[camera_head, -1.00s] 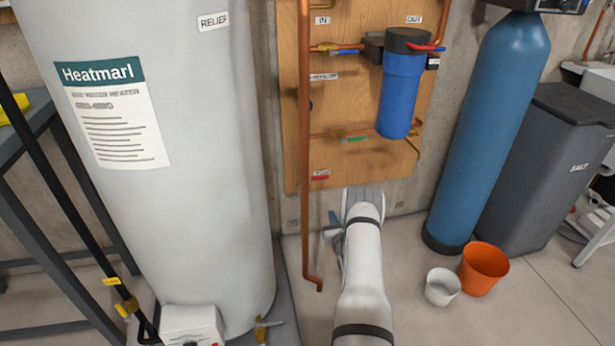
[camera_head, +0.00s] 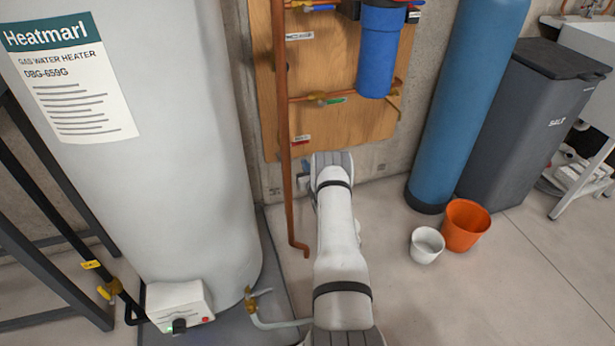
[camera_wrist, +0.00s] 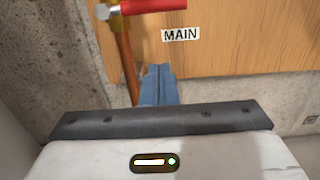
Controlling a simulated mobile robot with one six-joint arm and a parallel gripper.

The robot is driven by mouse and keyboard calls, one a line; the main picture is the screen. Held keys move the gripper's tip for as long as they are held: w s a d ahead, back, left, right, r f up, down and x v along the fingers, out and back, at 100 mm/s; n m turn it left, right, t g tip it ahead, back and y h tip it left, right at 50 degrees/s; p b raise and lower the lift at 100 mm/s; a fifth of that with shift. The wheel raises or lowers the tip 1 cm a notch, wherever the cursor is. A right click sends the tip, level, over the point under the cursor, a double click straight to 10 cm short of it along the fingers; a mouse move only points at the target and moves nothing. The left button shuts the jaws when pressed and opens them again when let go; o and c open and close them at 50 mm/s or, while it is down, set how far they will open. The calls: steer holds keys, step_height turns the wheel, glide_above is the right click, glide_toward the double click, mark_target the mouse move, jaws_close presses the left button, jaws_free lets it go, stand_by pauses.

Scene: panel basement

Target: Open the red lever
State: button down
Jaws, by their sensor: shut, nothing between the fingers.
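The red lever (camera_wrist: 160,6) shows at the top edge of the wrist view, partly cut off. It points right from its valve (camera_wrist: 103,11), across the line of the copper pipe (camera_wrist: 127,65) below. The MAIN label (camera_wrist: 180,34) is on the board just under the lever. In the head view a small red part (camera_head: 300,141) shows by the pipe, low on the board. My gripper (camera_wrist: 158,68) has its blue fingers together and empty, below the lever and label, apart from them. In the head view my arm mostly hides the gripper.
The water heater (camera_head: 165,170) stands close on the left. The wooden board (camera_head: 345,130) carries other valves and the blue filter (camera_head: 378,50). A blue tank (camera_head: 460,110), an orange bucket (camera_head: 465,225) and a white bucket (camera_head: 427,245) stand right. Floor between is clear.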

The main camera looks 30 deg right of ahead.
mark_target(297, 143)
steer(key=shift+w+d+r+b, duration=0.2)
steer(key=shift+w+r+b, duration=0.05)
steer(key=shift+w+r, duration=0.7)
steer(key=shift+w+d+r+b, duration=0.25)
steer(key=shift+w+r, duration=0.5)
steer(key=shift+r, duration=0.35)
